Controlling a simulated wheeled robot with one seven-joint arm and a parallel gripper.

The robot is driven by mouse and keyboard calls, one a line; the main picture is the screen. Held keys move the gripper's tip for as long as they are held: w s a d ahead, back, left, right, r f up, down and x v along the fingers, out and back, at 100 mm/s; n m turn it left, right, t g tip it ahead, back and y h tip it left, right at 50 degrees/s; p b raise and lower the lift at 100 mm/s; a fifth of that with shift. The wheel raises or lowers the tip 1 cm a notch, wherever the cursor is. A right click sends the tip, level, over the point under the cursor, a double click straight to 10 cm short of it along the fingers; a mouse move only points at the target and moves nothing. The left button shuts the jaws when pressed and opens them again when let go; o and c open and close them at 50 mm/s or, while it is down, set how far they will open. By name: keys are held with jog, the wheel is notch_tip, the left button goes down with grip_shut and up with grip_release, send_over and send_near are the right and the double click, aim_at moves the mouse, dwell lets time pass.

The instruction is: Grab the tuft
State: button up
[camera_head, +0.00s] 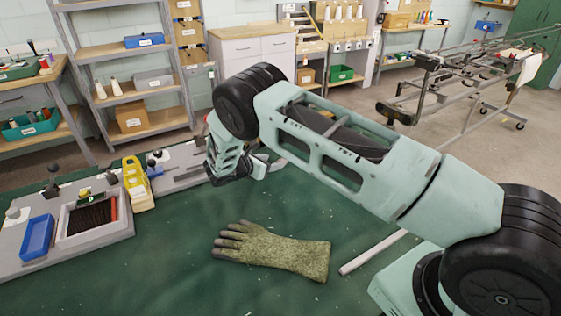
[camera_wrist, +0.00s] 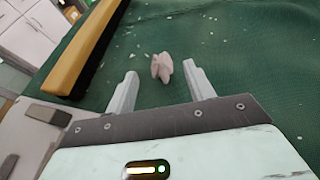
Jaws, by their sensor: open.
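The tuft (camera_wrist: 162,67) is a small pale pinkish-white clump on the green table cloth. In the wrist view it lies between and slightly beyond the tips of my gripper (camera_wrist: 160,76). The two pale fingers are apart, one on each side of it, with nothing held. I cannot tell how high the fingers are above the cloth. In the head view my gripper (camera_head: 268,165) is over the far part of the table, partly hidden by my arm. I cannot make out the tuft there.
A wood-and-black bar (camera_wrist: 84,50) lies left of the fingers in the wrist view. In the head view, a glove (camera_head: 270,252) and a pale rod (camera_head: 372,252) lie on the green cloth (camera_head: 170,270). A grey fixture with a blue tray (camera_head: 37,237) and a yellow block (camera_head: 137,183) stand left.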

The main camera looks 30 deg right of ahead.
aim_at(280, 160)
jog(key=p+x, duration=0.2)
jog(key=x, duration=0.3)
jog(key=shift+f, duration=0.2)
jog(key=c, duration=1.1)
